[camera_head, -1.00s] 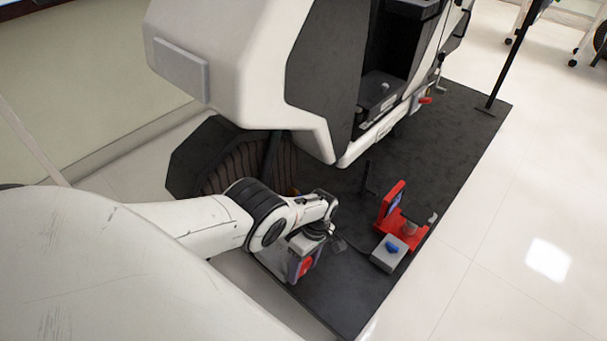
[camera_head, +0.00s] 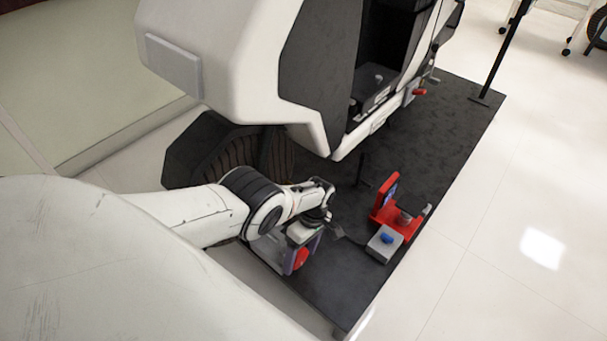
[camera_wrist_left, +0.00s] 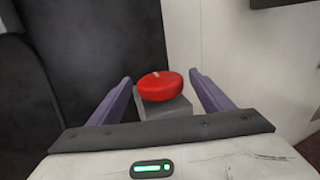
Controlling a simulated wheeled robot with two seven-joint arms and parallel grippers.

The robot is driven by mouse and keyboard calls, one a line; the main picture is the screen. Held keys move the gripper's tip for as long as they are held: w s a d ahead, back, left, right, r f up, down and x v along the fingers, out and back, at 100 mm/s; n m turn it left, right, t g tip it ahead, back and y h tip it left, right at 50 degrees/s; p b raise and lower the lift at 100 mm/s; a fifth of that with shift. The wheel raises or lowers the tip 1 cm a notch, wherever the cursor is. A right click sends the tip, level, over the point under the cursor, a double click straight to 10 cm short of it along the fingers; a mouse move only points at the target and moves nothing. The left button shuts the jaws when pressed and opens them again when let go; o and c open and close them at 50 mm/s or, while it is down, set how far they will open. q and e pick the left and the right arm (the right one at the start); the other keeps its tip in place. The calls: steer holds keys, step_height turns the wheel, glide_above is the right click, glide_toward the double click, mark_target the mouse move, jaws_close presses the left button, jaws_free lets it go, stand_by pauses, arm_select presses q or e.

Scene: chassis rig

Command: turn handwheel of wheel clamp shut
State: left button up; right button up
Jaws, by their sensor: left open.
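The handwheel (camera_wrist_left: 161,86) of the wheel clamp is a red disc with a small pale mark near its top edge. It sits on a grey block (camera_wrist_left: 165,107) in the left wrist view. My left gripper (camera_wrist_left: 160,77) is open, its two purple fingers on either side of the handwheel, with a visible gap on each side. In the head view my left gripper (camera_head: 303,256) is low beside the vehicle's dark wheel (camera_head: 225,155), with the red handwheel (camera_head: 301,259) showing between its fingers. My arm hides most of the clamp there. My right gripper is not in view.
A red fixture (camera_head: 384,213) and a grey box with a blue knob (camera_head: 387,239) stand on the dark mat (camera_head: 350,285), right of my left gripper. The white vehicle body (camera_head: 230,75) overhangs behind my arm. The pale floor at right is mostly clear.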

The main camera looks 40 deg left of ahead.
mark_target(302, 252)
arm_select(q)
steer(key=p+v, duration=0.4)
steer(key=v, duration=0.3)
steer(key=shift+r, duration=0.25)
steer(key=shift+w+r+p, duration=0.25)
steer(key=shift+r+p, duration=0.1)
steer(key=shift+r, duration=0.25)
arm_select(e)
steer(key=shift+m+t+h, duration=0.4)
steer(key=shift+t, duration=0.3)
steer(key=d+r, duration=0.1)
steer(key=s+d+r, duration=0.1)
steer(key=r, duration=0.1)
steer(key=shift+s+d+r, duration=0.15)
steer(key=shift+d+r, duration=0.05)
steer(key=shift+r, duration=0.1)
arm_select(q)
steer(key=shift+f, duration=0.1)
